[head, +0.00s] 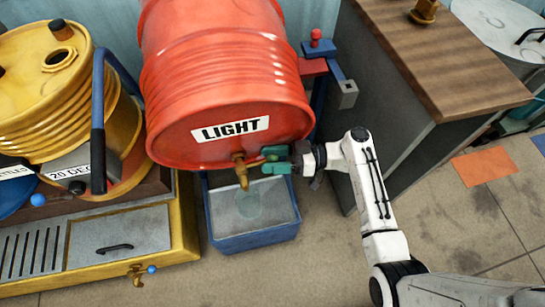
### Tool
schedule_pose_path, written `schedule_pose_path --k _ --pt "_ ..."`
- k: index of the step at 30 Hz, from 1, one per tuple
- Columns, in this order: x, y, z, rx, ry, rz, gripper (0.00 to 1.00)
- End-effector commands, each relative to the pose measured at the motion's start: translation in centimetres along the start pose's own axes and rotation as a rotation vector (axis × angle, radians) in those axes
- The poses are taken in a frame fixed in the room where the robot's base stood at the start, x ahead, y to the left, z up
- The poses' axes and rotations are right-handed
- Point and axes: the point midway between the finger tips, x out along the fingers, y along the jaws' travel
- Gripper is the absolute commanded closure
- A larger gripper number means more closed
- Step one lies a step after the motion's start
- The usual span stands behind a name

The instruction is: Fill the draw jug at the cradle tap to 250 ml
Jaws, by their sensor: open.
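A red drum labelled LIGHT (222,80) lies on its side at the centre of the head view. Its brass tap (241,174) points down from the lower front. My gripper (274,160), with green fingers, is open just right of the tap, at its handle side. I cannot tell whether the fingers touch the handle, which is mostly hidden.
A yellow drum (45,105) with a blue handle stands at left above a yellow-edged bench (120,238) with a small brass tap (137,274). A wood-topped cabinet (450,60) stands at right. Floor in front of the blue tray is clear.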

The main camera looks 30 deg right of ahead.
Motion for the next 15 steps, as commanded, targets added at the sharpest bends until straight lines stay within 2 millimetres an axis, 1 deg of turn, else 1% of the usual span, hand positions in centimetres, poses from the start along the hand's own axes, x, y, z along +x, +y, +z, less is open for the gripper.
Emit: schedule_pose_path --k 2,15 --pt "-0.01 -0.01 0.02 0.0 0.0 0.0 0.41" --pt "-0.04 -0.01 0.01 0.0 -0.001 0.0 0.82"
